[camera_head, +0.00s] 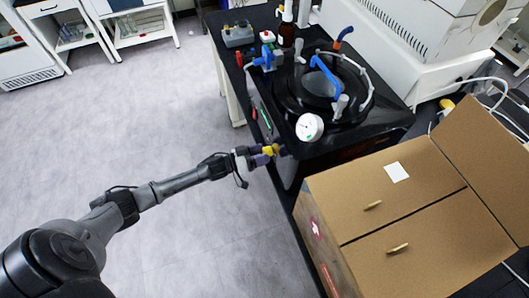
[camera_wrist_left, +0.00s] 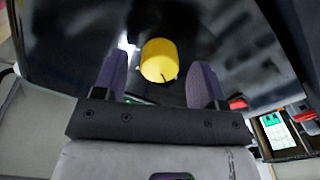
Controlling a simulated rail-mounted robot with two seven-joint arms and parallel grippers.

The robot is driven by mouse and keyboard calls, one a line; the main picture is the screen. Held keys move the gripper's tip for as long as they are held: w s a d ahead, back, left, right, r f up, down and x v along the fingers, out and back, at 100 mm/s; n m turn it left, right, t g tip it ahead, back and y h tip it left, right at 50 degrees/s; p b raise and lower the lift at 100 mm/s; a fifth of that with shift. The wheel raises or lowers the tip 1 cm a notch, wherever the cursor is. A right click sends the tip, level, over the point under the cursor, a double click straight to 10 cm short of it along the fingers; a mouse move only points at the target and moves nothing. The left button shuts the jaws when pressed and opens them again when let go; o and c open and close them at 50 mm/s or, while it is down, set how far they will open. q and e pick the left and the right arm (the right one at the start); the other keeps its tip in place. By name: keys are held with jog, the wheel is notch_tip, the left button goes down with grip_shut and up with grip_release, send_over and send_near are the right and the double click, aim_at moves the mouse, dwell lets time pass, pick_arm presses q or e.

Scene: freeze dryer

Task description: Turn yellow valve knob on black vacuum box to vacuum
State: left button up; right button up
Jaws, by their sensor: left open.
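The yellow valve knob (camera_wrist_left: 158,60) shows in the left wrist view on the dark front face of the black vacuum box (camera_wrist_left: 225,45). A dark mark shows near its lower edge. My left gripper (camera_wrist_left: 161,78) is open, with one purple finger on each side of the knob and visible gaps between. In the head view the knob (camera_head: 271,150) is small, at the tip of my left gripper (camera_head: 266,155), by the front of the vacuum box (camera_head: 350,135). Whether the fingers touch it cannot be seen. My right gripper is not in view.
A cardboard box (camera_head: 400,225) with wooden handles stands to the right of the gripper. Open grey floor (camera_head: 140,130) lies to the left.

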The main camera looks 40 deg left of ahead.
pick_arm(q)
jog(key=shift+x, duration=0.75)
jog(key=shift+c, duration=0.2)
jog(key=c, duration=0.9)
